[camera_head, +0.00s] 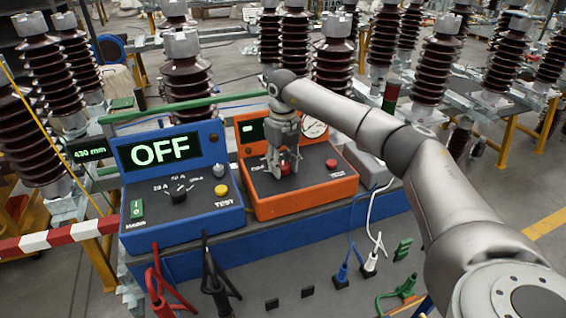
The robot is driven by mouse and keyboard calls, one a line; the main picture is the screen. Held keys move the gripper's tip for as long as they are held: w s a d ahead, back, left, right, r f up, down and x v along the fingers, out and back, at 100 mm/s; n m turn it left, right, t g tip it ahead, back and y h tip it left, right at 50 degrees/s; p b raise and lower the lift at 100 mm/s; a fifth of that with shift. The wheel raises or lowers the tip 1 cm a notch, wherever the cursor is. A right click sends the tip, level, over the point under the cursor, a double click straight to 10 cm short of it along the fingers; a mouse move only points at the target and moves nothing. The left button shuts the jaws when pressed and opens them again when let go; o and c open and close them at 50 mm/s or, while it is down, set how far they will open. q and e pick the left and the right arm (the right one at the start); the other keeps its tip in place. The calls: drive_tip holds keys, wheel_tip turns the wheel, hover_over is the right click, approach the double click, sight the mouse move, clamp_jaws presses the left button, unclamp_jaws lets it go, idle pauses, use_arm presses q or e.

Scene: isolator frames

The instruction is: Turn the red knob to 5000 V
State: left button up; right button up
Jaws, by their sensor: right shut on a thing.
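The red knob (286,169) is on the top panel of the orange tester (309,203). My right gripper (281,172) reaches down from above and is shut on the red knob, its fingers hiding most of it. The knob's pointer and the voltage marks around it cannot be read. A small green display and a round dial gauge (314,128) sit at the back of the tester, partly behind my right arm. My left gripper is not in view.
A blue tester (184,222) with its display reading OFF stands left of the orange one. A red TEST button (331,164) is right of the knob. Cables and plugs (370,262) lie in front. Brown insulators (187,75) stand behind.

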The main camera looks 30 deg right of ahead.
sight(283, 165)
drive_tip(key=m, duration=0.4)
drive_tip(key=shift+r+m, duration=0.1)
drive_tip(key=shift+m, duration=0.2)
drive_tip(key=shift+w+m+p, duration=0.1)
drive_tip(key=shift+m+p, duration=0.25)
drive_tip(key=shift+m, duration=1.65)
drive_tip(key=o, duration=0.9)
drive_tip(key=shift+c, duration=0.2)
drive_tip(key=shift+o, duration=0.9)
wheel_tip(283, 165, up, 12)
